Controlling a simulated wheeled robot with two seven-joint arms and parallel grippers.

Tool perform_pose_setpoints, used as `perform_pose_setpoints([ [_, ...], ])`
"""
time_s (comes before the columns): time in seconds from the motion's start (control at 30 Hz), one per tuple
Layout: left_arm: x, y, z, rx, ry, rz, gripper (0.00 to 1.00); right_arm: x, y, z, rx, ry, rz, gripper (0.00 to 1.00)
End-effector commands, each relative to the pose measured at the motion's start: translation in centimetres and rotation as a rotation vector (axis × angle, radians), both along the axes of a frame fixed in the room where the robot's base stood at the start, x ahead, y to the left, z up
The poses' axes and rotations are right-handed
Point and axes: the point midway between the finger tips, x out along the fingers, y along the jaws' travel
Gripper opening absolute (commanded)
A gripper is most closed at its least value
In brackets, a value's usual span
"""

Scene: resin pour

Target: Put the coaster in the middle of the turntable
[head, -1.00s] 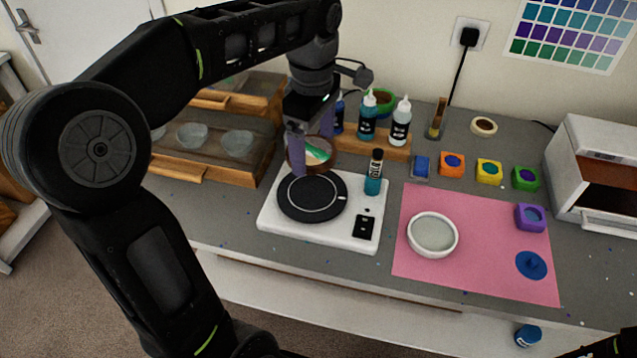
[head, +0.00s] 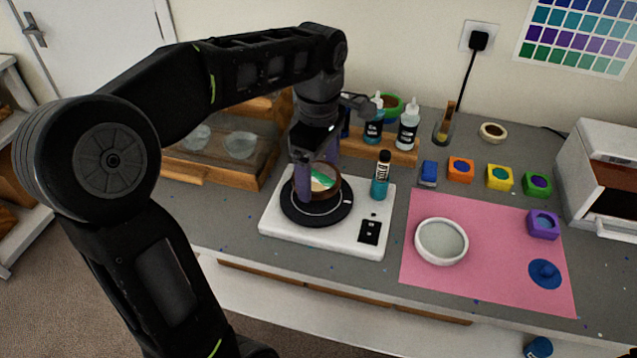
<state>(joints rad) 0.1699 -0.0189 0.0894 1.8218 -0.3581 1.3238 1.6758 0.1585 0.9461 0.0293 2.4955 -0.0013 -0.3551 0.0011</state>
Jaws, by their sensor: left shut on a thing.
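The coaster (head: 325,184) is a round piece with a brown rim and a cream and green face. It is between the fingers of my left gripper (head: 319,180), which is shut on it. The coaster is over the turntable's black disc (head: 318,220), close to its middle and slightly toward the back. I cannot tell whether it touches the disc. The fingers hide part of the coaster. The turntable's white base (head: 290,231) stands on the grey bench. My right gripper is not in view.
A teal bottle (head: 380,183) stands at the turntable's back right corner. A pink mat (head: 420,285) with a white round dish (head: 441,241) lies to the right. Dropper bottles (head: 408,128) stand on a wooden rack behind. A wooden tray (head: 225,174) with clear bowls is at the left.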

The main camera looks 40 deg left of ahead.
Motion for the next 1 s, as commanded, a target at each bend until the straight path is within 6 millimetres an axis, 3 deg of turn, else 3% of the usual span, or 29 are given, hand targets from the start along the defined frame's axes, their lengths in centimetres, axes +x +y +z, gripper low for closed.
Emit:
perform_pose_setpoints([
  [0.27,-0.1,0.0,-3.4,0.001,0.003,0.0,0.44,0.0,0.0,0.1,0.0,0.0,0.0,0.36],
  [0.67,0.0,0.0,-4.0,0.0,0.001,0.0,0.44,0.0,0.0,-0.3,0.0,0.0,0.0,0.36],
  [0.7,0.0,0.0,-3.8,0.0,0.001,0.0,0.88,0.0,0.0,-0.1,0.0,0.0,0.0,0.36],
  [0.87,0.0,0.0,-3.8,0.0,0.001,0.0,1.0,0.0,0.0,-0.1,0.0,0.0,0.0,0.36],
  [1.0,0.0,0.0,-3.8,0.0,0.001,0.0,1.0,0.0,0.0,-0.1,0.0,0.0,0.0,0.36],
])
